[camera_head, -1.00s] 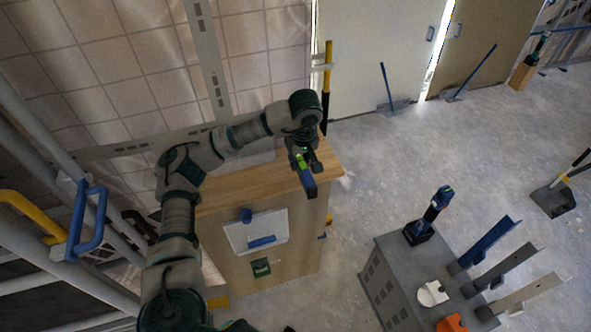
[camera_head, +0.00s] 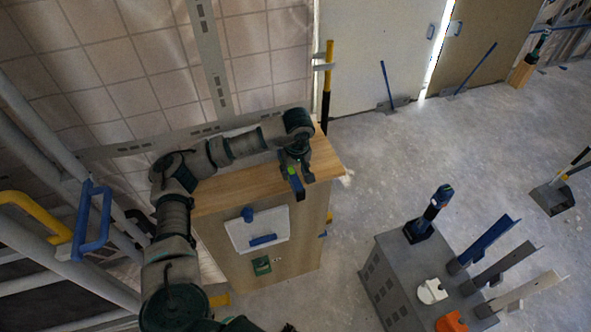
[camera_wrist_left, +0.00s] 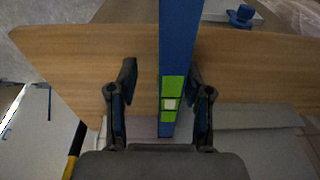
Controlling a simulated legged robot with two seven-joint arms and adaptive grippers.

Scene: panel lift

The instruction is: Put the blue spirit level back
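The blue spirit level (camera_head: 296,185), with a bright green section near one end, is at the front right edge of the wooden cabinet top (camera_head: 232,190). My left gripper (camera_head: 301,172) is over it. In the left wrist view the level (camera_wrist_left: 180,40) lies between the spread fingers of my left gripper (camera_wrist_left: 163,80), close to the right finger and with a clear gap to the left one. The level looks tilted and reaches past the edge of the wood (camera_wrist_left: 80,50). I cannot tell what it rests on. My right gripper is not in view.
A white panel (camera_head: 258,228) with a blue knob and blue bar is on the cabinet front. A grey box (camera_head: 385,285) with a drill (camera_head: 430,212) and upright bars stands right. A yellow-black pole (camera_head: 327,80) stands behind the cabinet. Floor between is clear.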

